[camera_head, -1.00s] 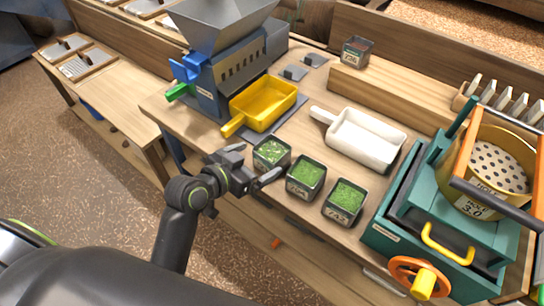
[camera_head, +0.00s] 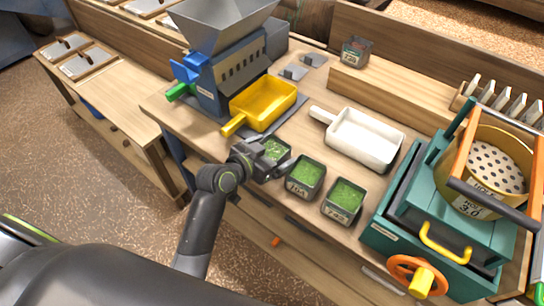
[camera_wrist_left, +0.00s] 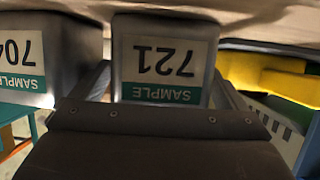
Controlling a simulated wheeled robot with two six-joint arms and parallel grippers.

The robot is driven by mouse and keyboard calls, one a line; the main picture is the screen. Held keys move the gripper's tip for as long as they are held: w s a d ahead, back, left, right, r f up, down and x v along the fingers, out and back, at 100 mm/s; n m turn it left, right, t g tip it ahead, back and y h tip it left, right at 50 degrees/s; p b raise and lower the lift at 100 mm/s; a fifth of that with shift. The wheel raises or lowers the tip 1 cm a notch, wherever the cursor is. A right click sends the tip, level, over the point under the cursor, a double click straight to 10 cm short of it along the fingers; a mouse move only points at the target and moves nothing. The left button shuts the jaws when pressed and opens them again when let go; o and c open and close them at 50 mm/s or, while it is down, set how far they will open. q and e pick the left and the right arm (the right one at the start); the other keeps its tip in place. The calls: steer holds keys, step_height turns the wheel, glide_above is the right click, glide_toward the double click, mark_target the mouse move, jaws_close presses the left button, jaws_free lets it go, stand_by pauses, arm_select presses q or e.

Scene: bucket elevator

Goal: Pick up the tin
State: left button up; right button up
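Several small dark tins filled with green material stand in a row on the bench. The leftmost tin (camera_head: 277,150) is partly hidden by my left gripper (camera_head: 264,164). In the left wrist view this tin (camera_wrist_left: 163,62) carries an upside-down label "721 SAMPLE". One finger is on each side of it, with a visible gap at the right finger, so the gripper is open around it. A middle tin (camera_head: 305,177) and a right tin (camera_head: 344,201) stand beside it. A tin labelled 704 (camera_wrist_left: 35,58) shows close beyond the left finger. My right gripper is not in view.
A yellow scoop (camera_head: 262,105) lies behind the tins, and a white scoop (camera_head: 362,139) lies behind and to the right. A grey-blue hopper machine (camera_head: 232,80) stands at the back left. A teal machine (camera_head: 408,225) stands at the right. Another tin (camera_head: 355,51) sits on the raised ledge.

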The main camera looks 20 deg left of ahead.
arm_select(q)
steer(key=c, duration=1.2)
steer(key=shift+r, duration=0.1)
